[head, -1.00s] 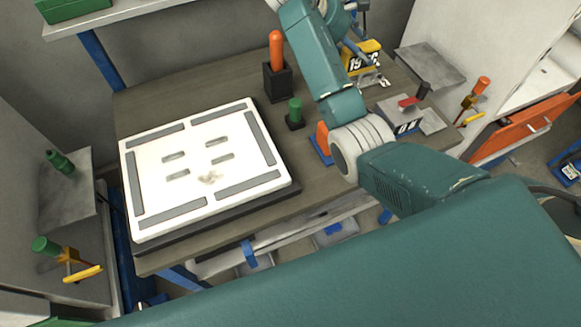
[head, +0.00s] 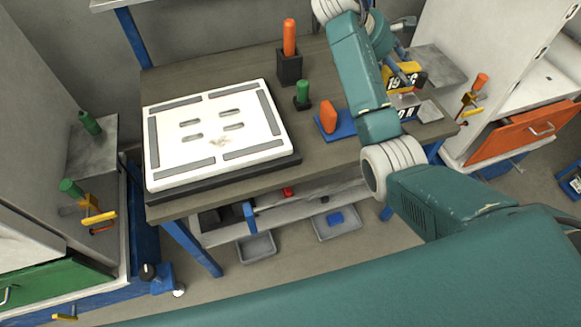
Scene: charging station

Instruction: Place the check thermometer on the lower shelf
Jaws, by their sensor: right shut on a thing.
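A yellow thermometer (head: 391,78) with a large black-and-white "19" readout is at the right back of the bench, partly hidden by my arm. My right gripper (head: 402,67) is shut on it and holds it above the bench top. My fingers are small here and partly covered, so the exact grip does not show clearly. The lower shelf (head: 310,203) is under the bench, a pale board partly hidden by the bench top and my arm. My left gripper is not in view.
The bench (head: 215,202) carries a white plate (head: 215,130), an orange handle (head: 289,38) in a black block, a green knob (head: 303,90) and an orange piece on a blue base (head: 340,125). Grey trays (head: 257,249) stand under the shelf. An orange drawer (head: 525,135) juts out at right.

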